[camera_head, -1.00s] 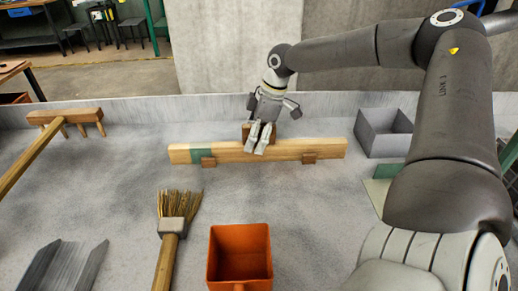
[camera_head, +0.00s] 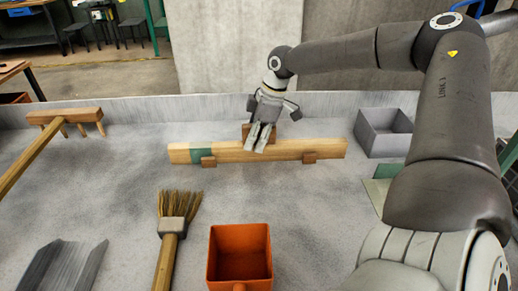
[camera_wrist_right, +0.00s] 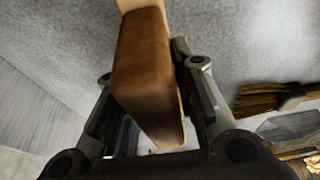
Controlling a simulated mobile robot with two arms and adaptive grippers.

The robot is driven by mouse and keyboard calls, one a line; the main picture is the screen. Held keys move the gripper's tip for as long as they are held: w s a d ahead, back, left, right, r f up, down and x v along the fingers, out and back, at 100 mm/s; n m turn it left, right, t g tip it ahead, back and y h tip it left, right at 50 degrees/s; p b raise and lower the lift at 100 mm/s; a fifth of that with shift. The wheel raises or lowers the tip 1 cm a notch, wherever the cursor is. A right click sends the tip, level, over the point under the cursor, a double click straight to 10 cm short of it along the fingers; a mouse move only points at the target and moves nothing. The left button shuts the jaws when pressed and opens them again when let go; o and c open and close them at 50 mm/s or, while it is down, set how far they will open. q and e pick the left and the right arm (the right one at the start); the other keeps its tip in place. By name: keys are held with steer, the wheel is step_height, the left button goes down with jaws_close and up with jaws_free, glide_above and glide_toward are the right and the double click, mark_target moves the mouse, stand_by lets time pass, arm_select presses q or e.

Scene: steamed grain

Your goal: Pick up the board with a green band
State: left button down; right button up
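The long wooden board (camera_head: 225,152) with a green band (camera_head: 201,155) near its left end rests on two small brown blocks in the middle of the grey tray. A brown block (camera_head: 246,131) rises at its middle, partly hidden by my right gripper (camera_head: 255,150). That gripper points down at the board's middle, its two fingers apart. In the right wrist view, its fingers (camera_wrist_right: 150,95) lie on either side of a brown block (camera_wrist_right: 145,75) with pale wood along its edge. Whether they touch it is unclear. My left gripper is not in view.
A brush (camera_head: 172,225) and an orange container (camera_head: 240,255) lie in front of the board. A grey open box (camera_head: 383,133) stands to its right. A wooden rake (camera_head: 65,115) lies left, a grey metal piece (camera_head: 65,265) at front left. The tray's back wall runs behind.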

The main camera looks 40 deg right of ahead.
jaws_close()
steer(key=shift+w+r, duration=0.1)
steer(key=shift+r, duration=0.15)
